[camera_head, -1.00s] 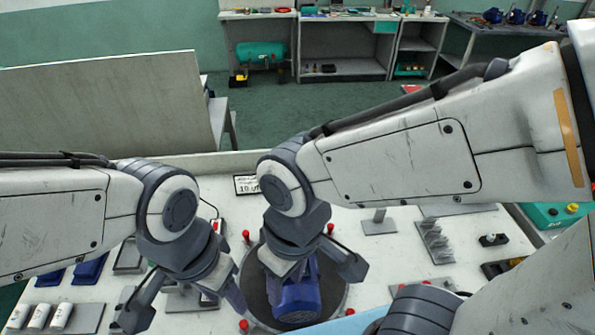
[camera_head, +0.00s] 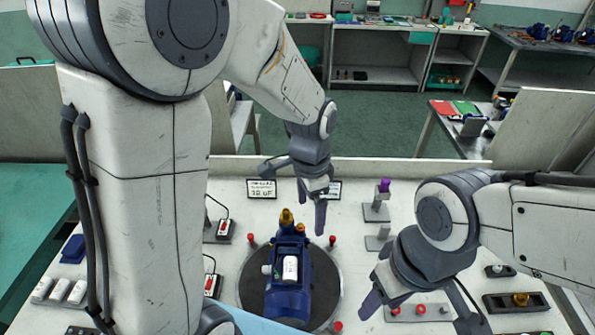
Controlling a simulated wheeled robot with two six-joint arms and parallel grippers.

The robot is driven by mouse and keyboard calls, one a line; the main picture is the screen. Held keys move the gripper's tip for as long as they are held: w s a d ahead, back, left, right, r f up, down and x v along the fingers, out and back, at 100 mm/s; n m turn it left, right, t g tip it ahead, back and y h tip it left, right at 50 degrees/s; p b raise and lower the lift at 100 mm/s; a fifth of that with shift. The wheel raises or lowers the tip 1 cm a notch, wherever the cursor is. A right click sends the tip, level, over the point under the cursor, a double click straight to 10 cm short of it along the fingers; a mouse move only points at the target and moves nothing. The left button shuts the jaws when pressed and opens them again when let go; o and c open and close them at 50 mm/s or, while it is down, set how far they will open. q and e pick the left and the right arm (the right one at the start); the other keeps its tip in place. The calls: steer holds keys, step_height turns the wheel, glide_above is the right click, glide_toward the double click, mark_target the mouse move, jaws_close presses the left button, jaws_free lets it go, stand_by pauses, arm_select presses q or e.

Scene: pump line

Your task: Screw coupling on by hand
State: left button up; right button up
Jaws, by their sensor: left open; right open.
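A blue pump (camera_head: 289,272) with a white cylinder on its side stands on a dark round plate (camera_head: 327,290). A brass fitting (camera_head: 287,217) stands upright at its far end, with a smaller brass piece beside it. I cannot tell which part is the coupling; another brass piece (camera_head: 521,299) sits in a dark holder at the right. My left gripper (camera_head: 297,190) is open and empty above the bench, just beyond the pump. My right gripper (camera_head: 418,312) is open, low at the front right, apart from the pump.
Red knobs (camera_head: 252,239) ring the plate. A small stand (camera_head: 376,212) carries a purple piece. Label cards (camera_head: 262,189) stand near the bench's back edge. White cylinders (camera_head: 60,291) lie in a tray at left. My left arm hides much of the left side.

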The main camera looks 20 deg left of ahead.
arm_select(q)
steer(key=m+p, duration=0.1)
steer(key=m, duration=0.1)
glide_above(286, 211)
step_height(286, 211, down, 3)
steer(key=shift+a, duration=0.1)
steer(key=shift+f+b, duration=2)
steer(key=shift+f, duration=0.55)
steer(key=shift+f, duration=0.15)
steer(key=shift+f+b, duration=0.45)
steer(key=shift+f, duration=0.3)
